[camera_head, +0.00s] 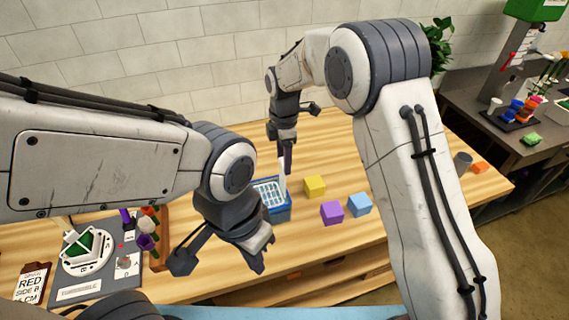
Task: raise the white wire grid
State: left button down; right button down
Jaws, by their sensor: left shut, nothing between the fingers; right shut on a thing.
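The white wire grid (268,190) is at the blue container (280,214), within its rim as far as I can see. A thin white upright piece (282,181) rises from the grid's right side. My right gripper (287,164) points down above the container and is shut on the top of this white piece. I cannot tell whether the grid is lifted off its seat. My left gripper (258,265) is shut and empty, nearer to me and in front of the container. My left arm hides part of the container's left side.
Yellow (314,186), purple (332,212) and light blue (359,205) blocks stand right of the container. A grey station (95,265) with a dial and flower heads is at the left. A grey cup (462,161) and an orange block (480,168) are far right.

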jog(key=shift+r, duration=0.95)
pick_arm(q)
jog(key=shift+r, duration=0.45)
pick_arm(e)
jog(key=shift+w, duration=0.15)
jog(key=shift+c, duration=2)
grip_release()
jog(key=shift+o, duration=1.2)
jog(key=shift+f, duration=0.1)
jog(key=shift+r+b, duration=0.3)
jog(key=shift+r, duration=0.2)
pick_arm(q)
notch_tip(320, 180, down, 3)
jog(key=shift+r+b, duration=0.2)
jog(key=shift+b, duration=0.8)
pick_arm(e)
notch_tip(320, 180, up, 10)
jog(key=shift+f, duration=0.25)
